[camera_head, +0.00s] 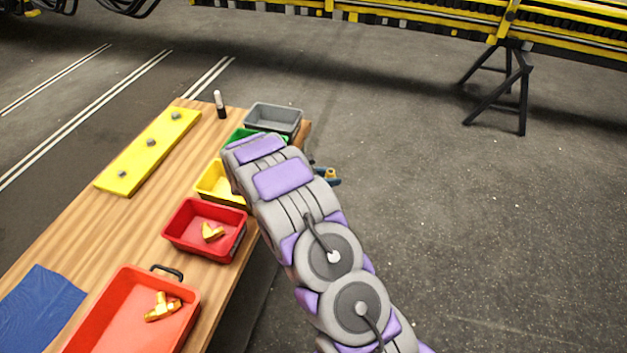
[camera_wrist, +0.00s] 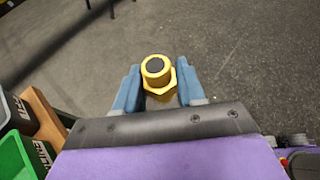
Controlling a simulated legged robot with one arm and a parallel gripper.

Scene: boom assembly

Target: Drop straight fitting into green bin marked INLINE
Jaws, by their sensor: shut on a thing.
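My gripper (camera_wrist: 158,80) is shut on a brass straight fitting (camera_wrist: 155,69), held between its two blue fingers. The fitting has a hex collar and a dark round open end. In the head view my gripper (camera_head: 326,176) and the fitting (camera_head: 331,173) show past the right edge of the table, over the floor. The green bin (camera_head: 240,133) is at the far right part of the table, mostly hidden behind my arm. It also shows at the lower left of the wrist view (camera_wrist: 14,158), with a partly visible label. The fitting is outside the bin.
A grey bin (camera_head: 273,107) stands beyond the green one. A yellow bin (camera_head: 207,194), a red bin (camera_head: 183,248) with a brass fitting, and an orange-red tray (camera_head: 93,338) with brass pieces stand nearer along the wooden table (camera_head: 150,228). A yellow plate (camera_head: 152,150) lies left.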

